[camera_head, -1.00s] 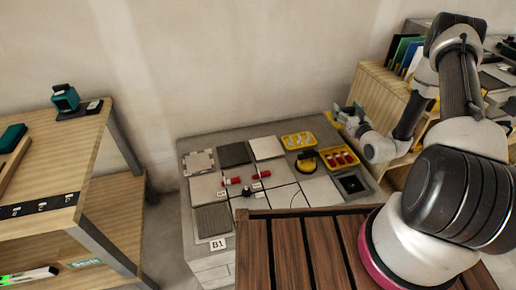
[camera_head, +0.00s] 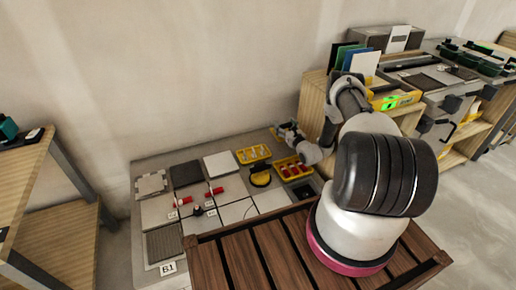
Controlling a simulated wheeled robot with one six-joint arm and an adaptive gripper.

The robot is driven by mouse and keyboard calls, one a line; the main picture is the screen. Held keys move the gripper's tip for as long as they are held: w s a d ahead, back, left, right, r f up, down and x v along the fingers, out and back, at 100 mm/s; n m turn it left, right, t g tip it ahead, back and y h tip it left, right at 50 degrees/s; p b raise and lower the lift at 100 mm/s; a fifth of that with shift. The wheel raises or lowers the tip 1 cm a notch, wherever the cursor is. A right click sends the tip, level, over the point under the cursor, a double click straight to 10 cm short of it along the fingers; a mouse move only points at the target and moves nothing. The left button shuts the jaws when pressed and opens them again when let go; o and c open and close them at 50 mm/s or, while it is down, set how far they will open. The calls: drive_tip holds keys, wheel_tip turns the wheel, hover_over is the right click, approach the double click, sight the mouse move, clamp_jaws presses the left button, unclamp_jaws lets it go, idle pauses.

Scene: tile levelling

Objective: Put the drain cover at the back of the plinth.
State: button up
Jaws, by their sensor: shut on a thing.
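The plinth is a low grey block (camera_head: 148,255) against the wall, with tiles on top and a B1 label at its front left. My gripper (camera_head: 284,131) is at the plinth's back right, behind the yellow trays, and small in view. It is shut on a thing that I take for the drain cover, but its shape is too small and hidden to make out. Whether it touches the plinth I cannot tell. A dark square drain recess (camera_head: 304,191) lies at the plinth's right, partly hidden by my arm.
A yellow tray of small pale parts (camera_head: 254,153) and a yellow tray with red parts (camera_head: 293,169) stand near my gripper. A yellow-black suction tool (camera_head: 260,177) and red-handled tools (camera_head: 214,191) lie among the tiles. A wooden shelf (camera_head: 313,95) stands behind right.

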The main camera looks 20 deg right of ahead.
wheel_tip(320, 180, down, 9)
idle(0.3)
drive_tip(key=shift+s+f, duration=0.2)
drive_tip(key=shift+f, duration=0.35)
drive_tip(key=o, duration=1.2)
drive_tip(key=shift+s+a+f, duration=0.1)
drive_tip(key=shift+f, duration=0.05)
drive_tip(key=shift+r, duration=0.45)
drive_tip(key=s, duration=1.1)
drive_tip(key=shift+s+d+r, duration=0.2)
drive_tip(key=shift+s+d, duration=0.05)
drive_tip(key=shift+s, duration=0.05)
